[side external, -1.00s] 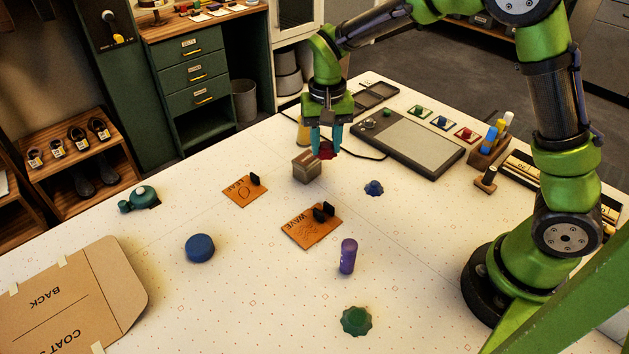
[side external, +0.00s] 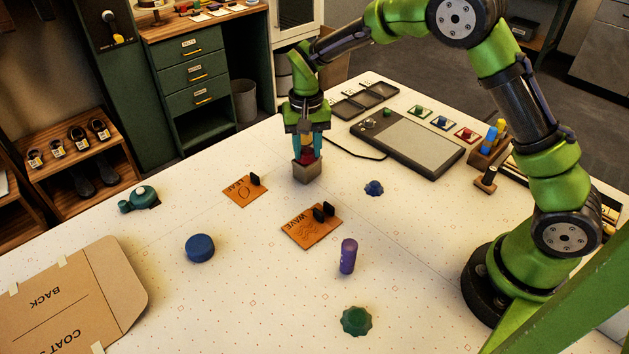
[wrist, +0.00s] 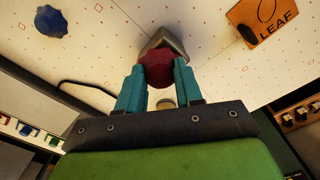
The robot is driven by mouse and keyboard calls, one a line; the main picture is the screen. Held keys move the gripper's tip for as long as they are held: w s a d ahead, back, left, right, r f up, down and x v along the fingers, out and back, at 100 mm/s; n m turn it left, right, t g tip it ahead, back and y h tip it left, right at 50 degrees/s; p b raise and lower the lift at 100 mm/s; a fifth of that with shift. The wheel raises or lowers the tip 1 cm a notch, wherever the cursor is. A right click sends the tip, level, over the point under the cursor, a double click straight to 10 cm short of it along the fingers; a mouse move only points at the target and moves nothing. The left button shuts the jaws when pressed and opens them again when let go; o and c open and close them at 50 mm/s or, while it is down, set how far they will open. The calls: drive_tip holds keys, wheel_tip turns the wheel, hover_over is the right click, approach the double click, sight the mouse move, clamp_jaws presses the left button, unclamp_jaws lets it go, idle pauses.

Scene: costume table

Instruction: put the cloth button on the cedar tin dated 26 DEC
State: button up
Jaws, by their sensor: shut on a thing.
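My gripper (side external: 306,152) is shut on a dark red, faceted cloth button (wrist: 159,66), held between its two teal fingertips. The button (side external: 306,158) is right above the small grey-brown box-shaped tin (side external: 307,173); I cannot tell whether they touch. In the wrist view the tin (wrist: 180,46) shows partly behind the button. No date can be read on it now, and its top is mostly hidden by the button and fingers.
An orange LEAF card (side external: 244,191) and a WAVE card (side external: 311,226) with black clips lie in front. A blue knob (side external: 374,188), purple cylinder (side external: 348,256), blue disc (side external: 200,248) and green knob (side external: 356,321) stand around. A grey panel (side external: 408,147) lies behind right.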

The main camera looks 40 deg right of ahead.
sight(307, 150)
drive_tip(key=o, duration=1)
drive_tip(key=shift+f, duration=0.1)
drive_tip(key=s+d+r+t+y, duration=0.1)
drive_tip(key=s+r, duration=0.2)
drive_tip(key=r, duration=0.6)
drive_tip(key=s+r, duration=0.2)
drive_tip(key=r, duration=0.7)
drive_tip(key=s+n+t, duration=0.1)
drive_tip(key=s+t, duration=0.1)
drive_tip(key=s, duration=0.4)
drive_tip(key=s+d+n+t, duration=0.1)
drive_tip(key=s+t, duration=0.1)
drive_tip(key=s, duration=0.4)
drive_tip(key=s+t+y, duration=0.1)
drive_tip(key=s+t, duration=0.1)
drive_tip(key=s, duration=0.5)
drive_tip(key=shift+s+d+r+n, duration=0.15)
drive_tip(key=shift+r+n, duration=0.1)
drive_tip(key=shift+n, duration=0.15)
